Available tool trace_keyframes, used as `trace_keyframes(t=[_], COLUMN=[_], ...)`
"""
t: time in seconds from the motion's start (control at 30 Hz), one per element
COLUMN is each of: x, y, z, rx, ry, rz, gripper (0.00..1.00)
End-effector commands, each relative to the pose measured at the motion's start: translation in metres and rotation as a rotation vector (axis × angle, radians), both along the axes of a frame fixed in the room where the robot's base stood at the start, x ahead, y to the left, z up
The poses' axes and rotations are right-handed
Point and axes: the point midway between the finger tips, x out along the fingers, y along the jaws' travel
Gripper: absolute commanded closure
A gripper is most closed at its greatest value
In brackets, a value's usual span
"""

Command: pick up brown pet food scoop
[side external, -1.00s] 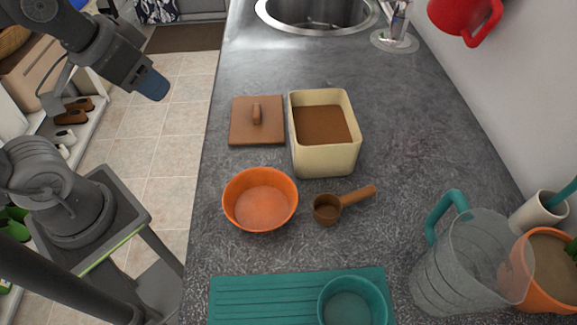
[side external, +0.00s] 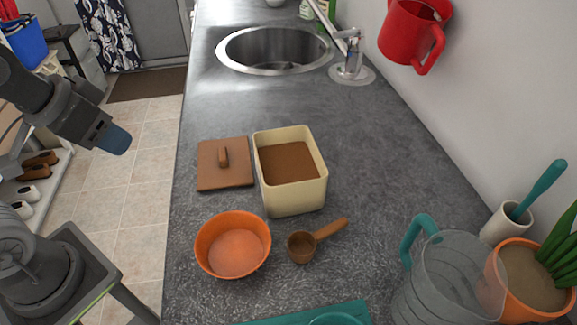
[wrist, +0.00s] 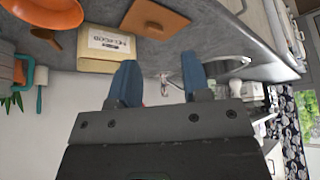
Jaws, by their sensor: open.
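The brown scoop (side external: 303,246) lies on the grey counter, its round cup at left and its handle pointing up and right. It sits between the orange bowl (side external: 233,246) and the clear pitcher, in front of the cream bin (side external: 297,196) of brown contents. In the side view my gripper (side external: 117,140) hangs left of the counter, over the floor, well away from the scoop.
A brown lid (side external: 225,174) lies left of the bin. The clear pitcher (side external: 447,285) with a teal handle and an orange plant pot (side external: 528,285) stand at right. A teal mat (side external: 310,314) lies at the front. A sink (side external: 275,50) is at the back; a red cup (side external: 412,32) is at the wall.

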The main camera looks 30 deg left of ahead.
Motion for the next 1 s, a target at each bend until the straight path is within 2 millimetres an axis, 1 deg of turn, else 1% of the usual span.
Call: trace_keyframes(t=[0.4, 0.47, 0.5, 0.77, 0.87, 0.97, 1.0], x=[0.000, 0.000, 0.000, 0.002, 0.013, 0.034, 0.046], y=[0.000, 0.000, 0.000, -0.001, -0.008, -0.024, -0.033], z=[0.000, 0.000, 0.000, 0.002, 0.010, 0.024, 0.030], rx=[0.000, 0.000, 0.000, -0.001, -0.005, -0.010, -0.011], ry=[0.000, 0.000, 0.000, 0.004, 0.027, 0.073, 0.093], rz=[0.000, 0.000, 0.000, -0.005, -0.027, -0.070, -0.091], gripper=[0.56, 0.52, 0.51, 0.51, 0.51, 0.51, 0.51])
